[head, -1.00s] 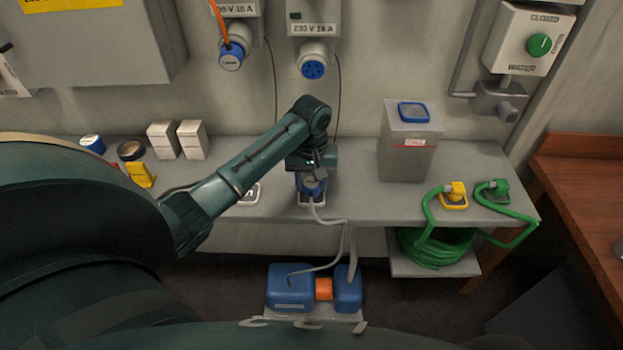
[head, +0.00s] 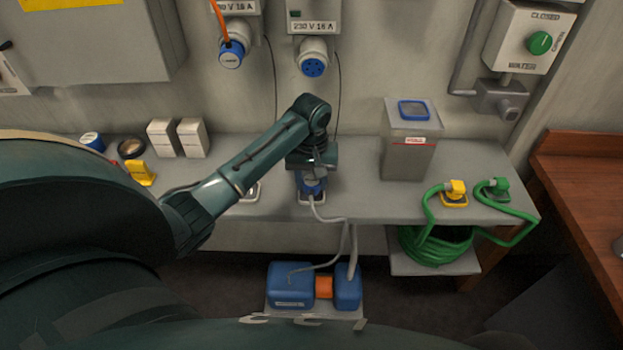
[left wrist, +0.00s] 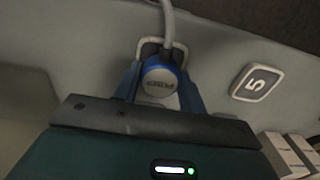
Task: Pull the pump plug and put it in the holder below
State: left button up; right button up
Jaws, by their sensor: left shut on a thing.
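The blue pump plug (head: 312,188) is at a white-framed holder (head: 305,200) on the bench, its grey cable running down over the front edge. In the left wrist view the round labelled plug (left wrist: 160,78) sits between the two blue fingers, with the holder's pale frame (left wrist: 148,45) showing behind it. My left gripper (head: 312,178) points down and is shut on the plug. Whether the plug is fully seated is hidden. The blue wall socket (head: 312,68) above is empty. My right gripper is not in view.
The blue and orange pump (head: 323,289) stands low in front of the bench. A grey bin (head: 408,158) stands to the right, with yellow (head: 455,192) and green (head: 495,188) hose connectors beyond it. White boxes (head: 193,138) stand to the left.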

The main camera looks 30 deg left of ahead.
pick_arm(q)
jog(key=shift+f, duration=0.4)
jog(key=o, duration=1.4)
jog(key=shift+r, duration=6.6)
